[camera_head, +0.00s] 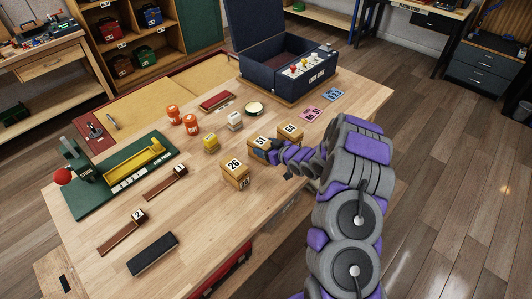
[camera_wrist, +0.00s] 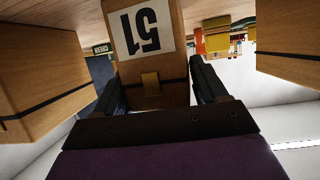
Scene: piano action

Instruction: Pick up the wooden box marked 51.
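The wooden box marked 51 (camera_head: 259,144) stands on the table in the head view, between box 26 and box 54. In the wrist view the box marked 51 (camera_wrist: 148,32) appears upside down, with a white label and a small brass-coloured tab. My gripper (camera_head: 268,154) is at this box, on its near right side. In the wrist view my gripper's (camera_wrist: 155,85) dark fingers lie one on each side of the box. They are very close to its sides, and whether they press on it cannot be told.
Box 54 (camera_head: 289,133) stands close by on the right, and box 26 (camera_head: 234,172) on the left. A large dark-blue case (camera_head: 285,70) is at the far end. The table's front left is partly clear.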

